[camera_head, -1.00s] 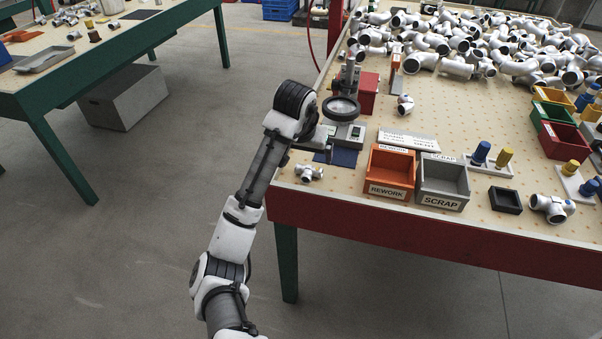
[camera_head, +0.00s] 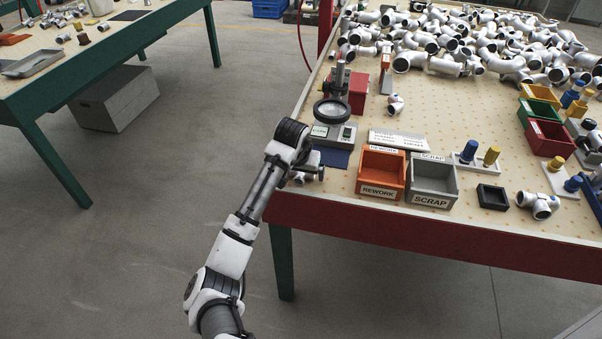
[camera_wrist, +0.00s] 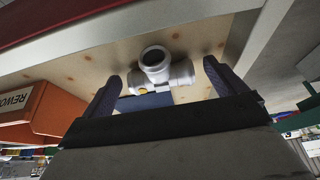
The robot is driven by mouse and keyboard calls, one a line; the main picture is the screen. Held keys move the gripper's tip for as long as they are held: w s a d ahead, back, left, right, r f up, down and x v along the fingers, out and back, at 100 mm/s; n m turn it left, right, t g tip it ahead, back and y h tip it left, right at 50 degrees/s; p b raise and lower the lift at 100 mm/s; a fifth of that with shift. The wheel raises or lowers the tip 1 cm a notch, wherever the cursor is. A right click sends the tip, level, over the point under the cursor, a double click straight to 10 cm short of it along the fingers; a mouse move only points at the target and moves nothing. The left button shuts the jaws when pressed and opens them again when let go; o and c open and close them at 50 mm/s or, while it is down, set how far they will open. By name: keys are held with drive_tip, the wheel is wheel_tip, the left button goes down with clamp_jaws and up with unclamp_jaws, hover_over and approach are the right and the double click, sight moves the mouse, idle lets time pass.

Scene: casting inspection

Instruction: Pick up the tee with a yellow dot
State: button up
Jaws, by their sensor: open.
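A white pipe tee lies on the table near its front left corner; in the wrist view the tee (camera_wrist: 156,68) sits between and beyond my open fingers, with a small yellow spot low on its left side. In the head view the tee (camera_head: 300,178) is partly hidden by my arm's end. My gripper (camera_wrist: 164,88) is open and empty, its two dark fingers either side of the tee. In the head view my gripper (camera_head: 314,172) is at the table corner beside the tee. I cannot tell whether a finger touches it.
The orange REWORK box (camera_head: 382,174) and grey SCRAP box (camera_head: 433,182) stand right of my gripper. Another tee (camera_head: 538,204) lies at the right, and many fittings (camera_head: 470,45) are heaped at the back.

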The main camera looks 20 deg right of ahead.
drive_tip(key=c, duration=1.3)
drive_tip(key=shift+o, duration=0.2)
drive_tip(key=shift+r, duration=0.1)
